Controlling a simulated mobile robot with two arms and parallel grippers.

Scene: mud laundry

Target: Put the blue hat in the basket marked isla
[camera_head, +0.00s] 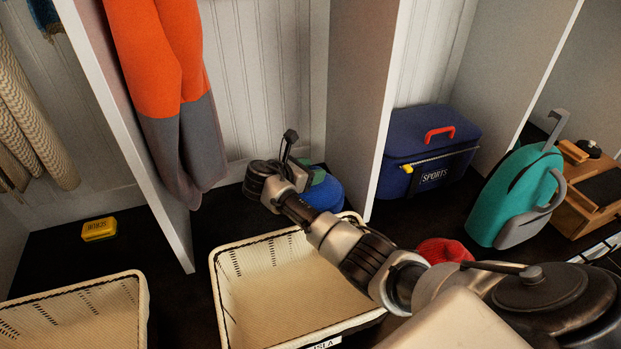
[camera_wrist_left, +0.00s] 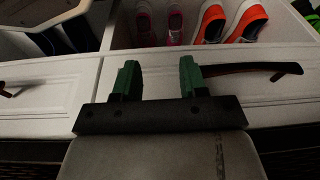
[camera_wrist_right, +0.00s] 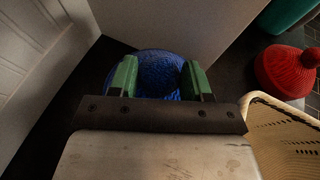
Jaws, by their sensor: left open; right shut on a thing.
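The blue hat (camera_head: 325,192) is on the dark bench at the back of the middle cubby, partly hidden by my right arm. My right gripper (camera_wrist_right: 160,78) is shut on the blue hat (camera_wrist_right: 158,66), whose ribbed dome shows between the fingers. The cream basket (camera_head: 236,300) stands in front of the hat; its label, partly cut off, reads ISLA. That basket's rim also shows at the right of the right wrist view (camera_wrist_right: 262,98). My left gripper (camera_wrist_left: 160,80) is open and empty in front of white drawers.
A divider (camera_head: 355,100) stands right of the hat. A red knitted hat (camera_head: 443,251), a blue sports box (camera_head: 425,155) and a teal backpack (camera_head: 515,195) are to the right. An orange and grey garment (camera_head: 170,90) hangs left. Another basket (camera_head: 140,290) is at lower left.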

